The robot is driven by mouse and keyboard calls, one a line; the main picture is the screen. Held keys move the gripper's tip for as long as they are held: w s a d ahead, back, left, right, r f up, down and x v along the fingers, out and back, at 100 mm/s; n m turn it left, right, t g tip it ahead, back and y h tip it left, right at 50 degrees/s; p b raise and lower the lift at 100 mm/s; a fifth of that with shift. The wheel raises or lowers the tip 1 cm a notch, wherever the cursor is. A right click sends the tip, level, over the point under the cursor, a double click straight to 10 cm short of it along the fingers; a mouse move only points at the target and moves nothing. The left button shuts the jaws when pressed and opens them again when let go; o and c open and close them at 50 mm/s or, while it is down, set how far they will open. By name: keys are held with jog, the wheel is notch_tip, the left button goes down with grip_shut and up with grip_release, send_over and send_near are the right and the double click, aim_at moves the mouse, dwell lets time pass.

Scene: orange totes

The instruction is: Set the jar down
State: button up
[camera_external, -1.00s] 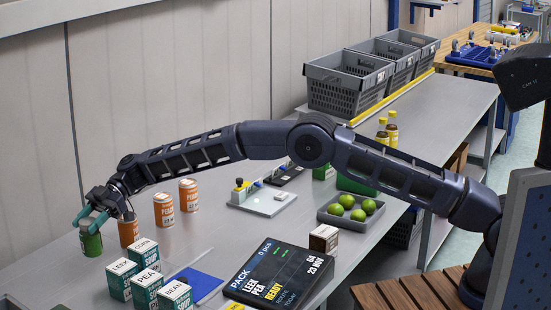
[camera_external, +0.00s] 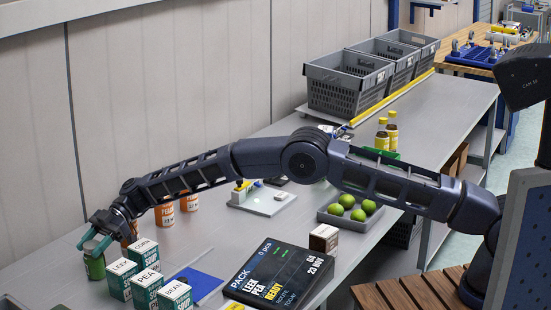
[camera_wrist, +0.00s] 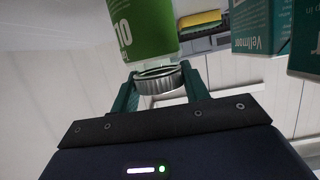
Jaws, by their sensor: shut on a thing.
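My gripper (camera_external: 96,243) is at the left end of the bench, with its teal fingers pointing down around the top of a green jar (camera_external: 95,267). In the wrist view the fingers (camera_wrist: 160,88) close on the jar's silver lid (camera_wrist: 160,76), and the jar's green label (camera_wrist: 143,28) shows beyond it. The jar looks about upright. It is at or just above the grey bench (camera_external: 60,258); I cannot tell whether its base touches.
Teal-and-white boxes, LEEK (camera_external: 122,280), PEA (camera_external: 147,290) and BEAN (camera_external: 175,296), stand close right of the jar. Orange jars (camera_external: 164,215) stand behind it, one partly hidden by my gripper. A blue mat (camera_external: 200,283) lies right of the boxes.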

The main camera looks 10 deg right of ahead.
jog(key=o, duration=1.3)
jog(key=shift+f, duration=0.1)
jog(key=shift+o, duration=0.2)
jog(key=shift+w+d+r, duration=0.2)
jog(key=shift+w+r, duration=0.1)
jog(key=v, duration=1.1)
jog(key=shift+d, duration=0.15)
jog(key=shift+w, duration=0.15)
